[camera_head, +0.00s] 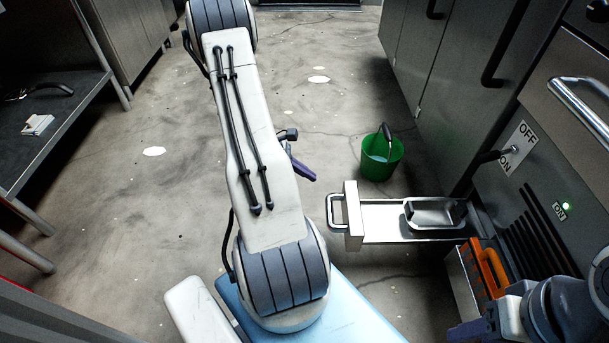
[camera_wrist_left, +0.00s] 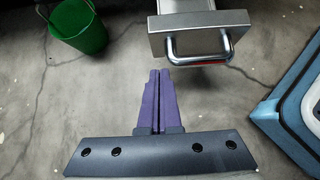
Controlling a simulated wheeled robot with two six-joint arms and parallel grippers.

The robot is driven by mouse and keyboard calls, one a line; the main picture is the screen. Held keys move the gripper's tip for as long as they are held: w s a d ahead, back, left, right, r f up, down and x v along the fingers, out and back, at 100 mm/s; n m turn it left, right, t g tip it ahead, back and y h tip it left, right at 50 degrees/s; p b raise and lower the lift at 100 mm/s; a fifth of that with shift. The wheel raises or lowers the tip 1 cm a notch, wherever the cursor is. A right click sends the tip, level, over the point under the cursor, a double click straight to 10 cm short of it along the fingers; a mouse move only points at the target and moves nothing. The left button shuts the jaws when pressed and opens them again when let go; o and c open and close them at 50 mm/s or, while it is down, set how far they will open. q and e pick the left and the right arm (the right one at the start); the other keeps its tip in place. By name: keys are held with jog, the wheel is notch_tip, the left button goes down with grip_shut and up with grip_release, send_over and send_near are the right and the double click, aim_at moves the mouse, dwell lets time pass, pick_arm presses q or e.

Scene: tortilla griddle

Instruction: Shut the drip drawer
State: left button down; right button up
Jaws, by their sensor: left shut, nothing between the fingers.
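The drip drawer stands pulled out of the griddle's front; in the head view its pale front panel (camera_head: 353,215) and metal handle (camera_head: 335,213) face left. Its tray body reaches right to the griddle, with a metal pan (camera_head: 435,214) in it. In the left wrist view the drawer front (camera_wrist_left: 200,24) and its handle (camera_wrist_left: 198,50) are at the top, just beyond my fingertips. My left gripper (camera_head: 305,172), with purple fingers, is shut and empty, apart from the handle; it also shows in the left wrist view (camera_wrist_left: 159,72).
A green bucket (camera_head: 381,158) stands on the floor behind the drawer. An orange-handled thing (camera_head: 490,268) sits by the griddle below it. The ON/OFF lever (camera_head: 497,156) juts out above the drawer. The floor left of the drawer is open. A metal shelf (camera_head: 50,125) stands far left.

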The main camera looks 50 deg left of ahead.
aim_at(344, 187)
pick_arm(q)
jog(key=b+x, duration=0.1)
jog(key=x, duration=0.1)
jog(key=b+x, duration=0.2)
jog(key=x, duration=0.1)
jog(key=w+r+b+x, duration=0.1)
jog(key=x, duration=0.1)
jog(key=shift+w+d, duration=0.15)
jog(key=shift+d, duration=0.35)
jog(key=shift+w+d+r+b, duration=0.15)
jog(key=shift+w+d+b, duration=0.25)
jog(key=shift+b, duration=0.05)
jog(key=shift+w, duration=0.15)
